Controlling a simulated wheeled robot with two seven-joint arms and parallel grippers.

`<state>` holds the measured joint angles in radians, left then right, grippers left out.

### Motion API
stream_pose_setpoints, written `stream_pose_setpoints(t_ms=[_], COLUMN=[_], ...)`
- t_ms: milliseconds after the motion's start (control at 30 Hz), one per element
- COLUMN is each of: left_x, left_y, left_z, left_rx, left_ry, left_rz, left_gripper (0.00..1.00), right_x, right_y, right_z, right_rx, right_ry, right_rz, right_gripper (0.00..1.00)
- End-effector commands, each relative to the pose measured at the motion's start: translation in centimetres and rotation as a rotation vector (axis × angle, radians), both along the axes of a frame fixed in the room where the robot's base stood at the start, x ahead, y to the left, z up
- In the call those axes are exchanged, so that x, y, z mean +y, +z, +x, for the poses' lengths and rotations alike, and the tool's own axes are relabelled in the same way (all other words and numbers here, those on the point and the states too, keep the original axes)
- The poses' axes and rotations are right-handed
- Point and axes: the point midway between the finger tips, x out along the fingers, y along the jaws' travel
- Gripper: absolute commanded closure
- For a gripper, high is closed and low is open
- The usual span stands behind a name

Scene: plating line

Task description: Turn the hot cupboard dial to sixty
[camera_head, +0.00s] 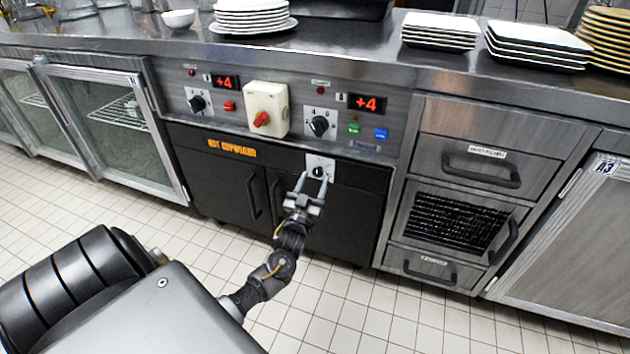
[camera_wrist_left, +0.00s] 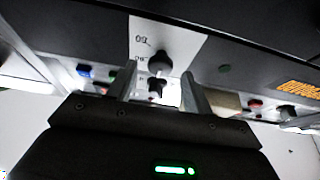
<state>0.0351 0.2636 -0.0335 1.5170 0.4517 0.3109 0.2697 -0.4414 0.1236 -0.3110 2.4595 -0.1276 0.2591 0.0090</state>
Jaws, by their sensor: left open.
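The hot cupboard dial (camera_head: 318,172) is a small black knob on a white plate, at the top of the dark cupboard front. It also shows as a black knob (camera_wrist_left: 160,63) in the left wrist view, with number marks on its plate. An orange label, hot cupboard (camera_head: 232,148), is to its left. My left gripper (camera_head: 312,180) is open, its two fingers pointing up at the dial plate. In the wrist view the fingertips lie either side of the knob's lower area; I cannot tell if they touch it. The exact setting is unreadable. My right gripper is not in view.
Above are a black knob (camera_head: 320,125), a red rotary switch (camera_head: 262,118), green (camera_head: 354,127) and blue (camera_head: 381,134) buttons, and another knob (camera_head: 198,102). Cupboard door handles (camera_head: 253,196) stick out below. Plates (camera_head: 250,14) stand on the steel counter. The tiled floor in front is clear.

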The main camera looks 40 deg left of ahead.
Motion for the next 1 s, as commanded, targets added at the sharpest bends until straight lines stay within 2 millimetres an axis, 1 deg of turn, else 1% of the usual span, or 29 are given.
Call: stream_pose_setpoints(t_ms=[100,200,433,467,767,800,1000], left_x=[0.25,0.34,0.37,0.36,0.35,0.35,0.36], left_y=[0.35,0.53,0.56,0.56,0.54,0.54,0.61], left_z=[0.84,1.13,1.17,1.16,1.14,1.14,1.13], left_rx=[-0.001,-0.001,-0.001,-0.001,-0.001,-0.001,0.006], left_ry=[-0.001,-0.001,-0.001,-0.001,-0.001,-0.001,-0.002], left_rz=[0.001,0.001,0.000,0.000,0.000,0.000,0.017], left_gripper=[0.49,0.49,0.49,0.51,0.90,0.92,0.92], right_x=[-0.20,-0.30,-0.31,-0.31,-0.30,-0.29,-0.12], right_y=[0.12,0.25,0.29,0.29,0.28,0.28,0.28], right_z=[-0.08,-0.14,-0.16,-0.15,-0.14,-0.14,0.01], right_rx=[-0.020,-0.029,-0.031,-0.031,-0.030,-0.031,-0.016], right_ry=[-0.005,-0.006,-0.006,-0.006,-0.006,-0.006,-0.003], right_rz=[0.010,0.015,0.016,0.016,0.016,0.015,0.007], right_gripper=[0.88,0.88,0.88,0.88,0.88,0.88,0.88])
